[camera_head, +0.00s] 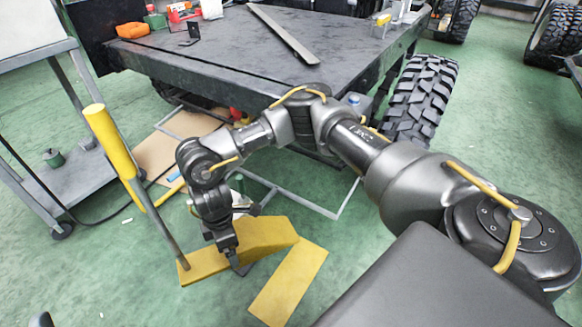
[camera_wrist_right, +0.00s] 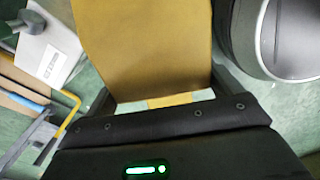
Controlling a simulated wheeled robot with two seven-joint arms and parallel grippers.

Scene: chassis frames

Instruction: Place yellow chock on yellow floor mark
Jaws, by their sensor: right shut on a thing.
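The yellow chock (camera_head: 268,233) is a wedge-shaped block with a long grey rod and a yellow grip (camera_head: 108,138) rising from its left end. My right gripper (camera_head: 236,260) reaches down over its near side and is shut on it. In the right wrist view, the chock (camera_wrist_right: 145,45) fills the space between the fingers. The yellow floor mark (camera_head: 290,285) is a flat rectangle on the green floor, just right of and nearer than the chock. I cannot tell whether the chock touches the floor. My left gripper is not in view.
A dark chassis frame (camera_head: 220,50) with a large tyre (camera_head: 420,103) stands behind my right arm. A grey cart (camera_head: 75,185) stands at the left. Grey bars of a floor frame (camera_head: 300,202) lie behind the chock. The green floor in front is mostly clear.

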